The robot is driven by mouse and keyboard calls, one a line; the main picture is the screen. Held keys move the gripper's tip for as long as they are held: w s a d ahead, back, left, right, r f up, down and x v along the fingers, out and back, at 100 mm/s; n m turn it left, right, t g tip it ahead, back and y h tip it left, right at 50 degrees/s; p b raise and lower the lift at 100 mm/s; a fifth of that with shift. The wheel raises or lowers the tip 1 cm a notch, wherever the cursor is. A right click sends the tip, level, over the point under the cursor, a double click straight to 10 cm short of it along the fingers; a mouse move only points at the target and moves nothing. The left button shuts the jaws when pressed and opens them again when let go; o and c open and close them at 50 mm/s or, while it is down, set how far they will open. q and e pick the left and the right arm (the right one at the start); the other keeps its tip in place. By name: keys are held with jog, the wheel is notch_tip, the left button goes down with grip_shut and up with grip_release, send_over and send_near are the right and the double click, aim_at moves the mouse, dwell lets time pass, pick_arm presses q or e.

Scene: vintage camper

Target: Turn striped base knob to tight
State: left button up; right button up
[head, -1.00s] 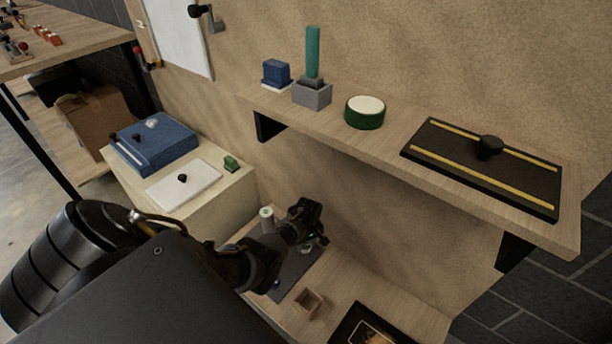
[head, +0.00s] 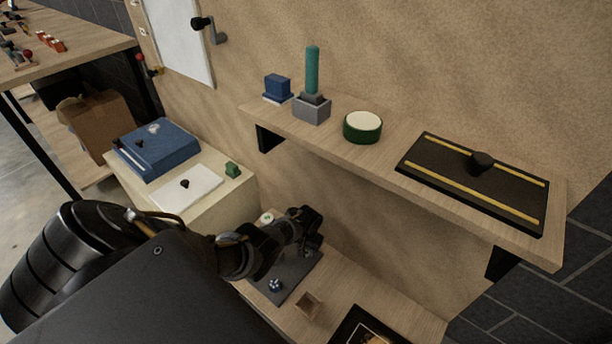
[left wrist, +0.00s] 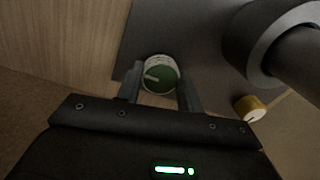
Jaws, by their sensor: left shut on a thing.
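My left gripper (head: 312,246) is low over a dark grey plate (head: 290,285) on the surface below the wall shelf. In the left wrist view its fingers (left wrist: 160,88) are shut on a round knob (left wrist: 160,76) with a green top, pale rim and white pointer line. The fingers hold it from both sides; the arm hides this in the head view. A black base with two yellow stripes (head: 440,193) lies at the right of the shelf, with a black knob (head: 481,161) on it. No gripper is near that knob. My right gripper is not in view.
A blue knob (head: 276,286) stands on the grey plate and a small wooden box (head: 308,305) sits beside it. A yellow cylinder with a white top (left wrist: 250,108) is right of the held knob. The shelf also bears a green round tin (head: 362,127) and a teal handle (head: 312,70).

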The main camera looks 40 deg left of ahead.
pick_arm(q)
jog(key=m, duration=0.4)
jog(key=shift+m, duration=1.2)
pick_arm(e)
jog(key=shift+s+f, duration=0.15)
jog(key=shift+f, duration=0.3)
pick_arm(q)
jog(key=o, duration=1)
